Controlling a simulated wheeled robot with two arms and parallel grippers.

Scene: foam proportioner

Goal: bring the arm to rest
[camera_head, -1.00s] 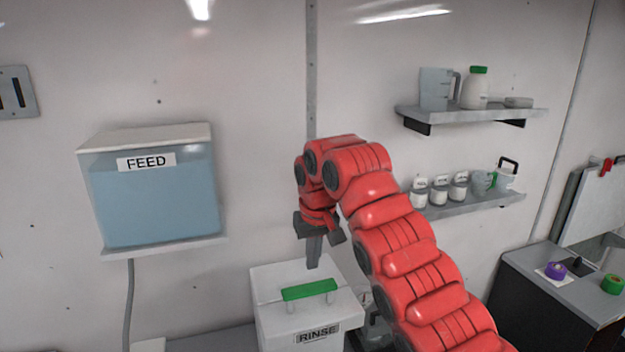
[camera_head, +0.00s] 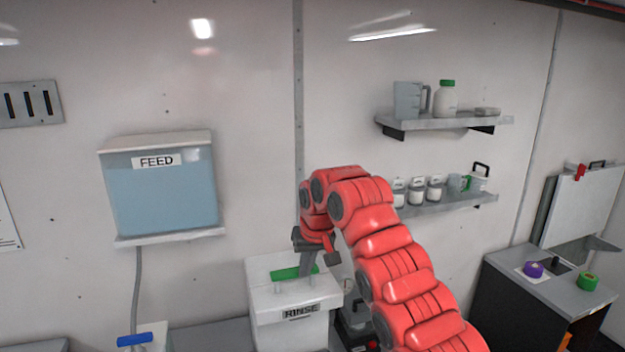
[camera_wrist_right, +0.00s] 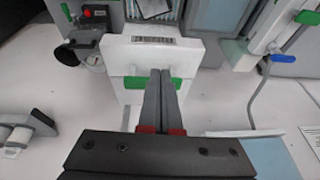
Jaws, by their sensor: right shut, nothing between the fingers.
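My right arm is red and comes in from the lower right of the head view. My left gripper is not in view.
The blue FEED tank (camera_head: 165,195) hangs on the wall at left, with a hose down to a blue-handled part (camera_head: 134,340). Two shelves (camera_head: 440,122) hold jugs and jars at right. A dark cabinet (camera_head: 545,305) bears purple and green rolls. The wall between tank and shelves is clear.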

